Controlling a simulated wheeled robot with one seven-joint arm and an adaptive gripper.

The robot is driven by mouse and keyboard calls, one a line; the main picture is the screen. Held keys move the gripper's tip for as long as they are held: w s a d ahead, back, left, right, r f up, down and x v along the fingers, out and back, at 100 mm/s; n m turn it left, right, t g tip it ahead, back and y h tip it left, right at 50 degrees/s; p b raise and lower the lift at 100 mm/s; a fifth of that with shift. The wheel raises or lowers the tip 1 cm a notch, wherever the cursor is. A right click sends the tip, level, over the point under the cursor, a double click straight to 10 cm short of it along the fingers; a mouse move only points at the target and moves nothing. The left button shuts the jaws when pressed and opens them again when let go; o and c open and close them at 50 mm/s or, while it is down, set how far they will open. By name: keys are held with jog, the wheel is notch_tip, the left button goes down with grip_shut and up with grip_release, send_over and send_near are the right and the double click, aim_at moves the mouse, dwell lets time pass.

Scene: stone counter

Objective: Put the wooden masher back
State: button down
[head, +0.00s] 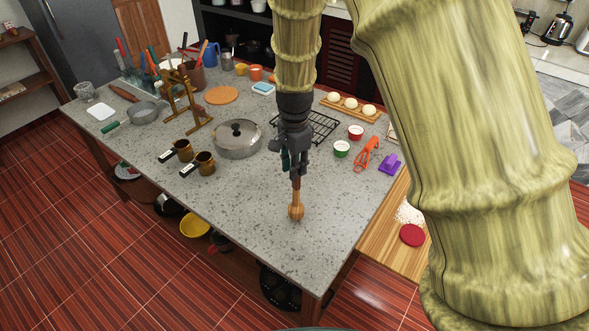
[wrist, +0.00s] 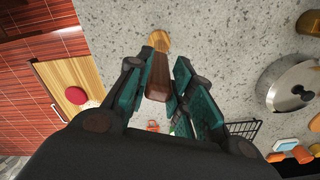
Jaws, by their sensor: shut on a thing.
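The wooden masher (head: 296,207) has a dark brown handle and a lighter round wooden head. My gripper (head: 296,172) is shut on its handle, and the masher hangs head down at the near part of the stone counter. In the wrist view the masher (wrist: 158,75) lies between the teal finger pads of my gripper (wrist: 160,95), its pale head pointing away. I cannot tell whether the head touches the counter. A brown utensil crock (head: 196,78) with several tools stands at the back left; a wooden stand (head: 190,100) is in front of it.
A lidded steel pot (head: 237,140) and two brown mugs (head: 205,163) stand left of my gripper. A black wire rack (head: 320,127) is behind it. An orange peeler (head: 367,153), small bowls (head: 341,149) and a purple item (head: 390,163) lie to the right. The near counter is clear.

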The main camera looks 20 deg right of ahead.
jog(key=shift+s+f+p, duration=0.3)
jog(key=shift+f+p, duration=0.2)
jog(key=shift+s+f, duration=0.1)
jog(key=shift+f, duration=0.2)
jog(key=shift+w+f, duration=0.25)
jog(key=shift+f, duration=0.05)
jog(key=shift+s, duration=0.15)
jog(key=c, duration=1.3)
grip_release()
jog(key=shift+f, duration=0.2)
jog(key=shift+o, duration=0.2)
jog(key=shift+r, duration=0.1)
jog(key=shift+r+b, duration=2.3)
jog(key=shift+r, duration=3.85)
